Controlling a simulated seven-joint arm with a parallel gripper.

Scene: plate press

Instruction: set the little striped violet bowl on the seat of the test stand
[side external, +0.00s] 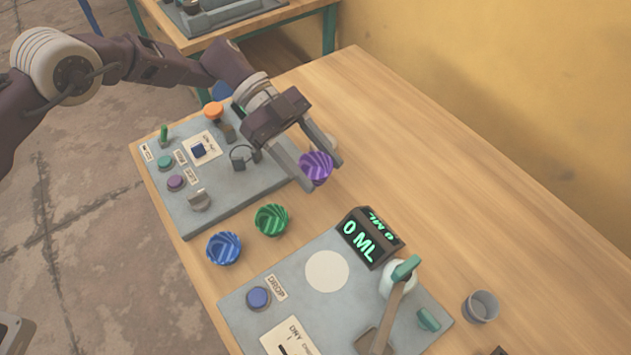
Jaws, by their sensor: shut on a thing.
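The little striped violet bowl (316,168) is between the fingers of my gripper (322,172), which is shut on it. The bowl appears held above the wooden table, near the right edge of the far grey panel; its exact height is hard to tell. The test stand seems to be the near grey panel (237,307), with a pale round spot (327,272) that looks like its seat, and nothing rests on it. A display (368,238) behind the spot reads 0 ML. The bowl is up and to the left of the display, apart from it.
A green striped bowl (271,220) and a blue striped bowl (224,249) stand on the table between the panels. A lever with a green handle (406,268) rises right of the round spot. A grey cup (481,306) stands farther right. The table's back right is clear.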

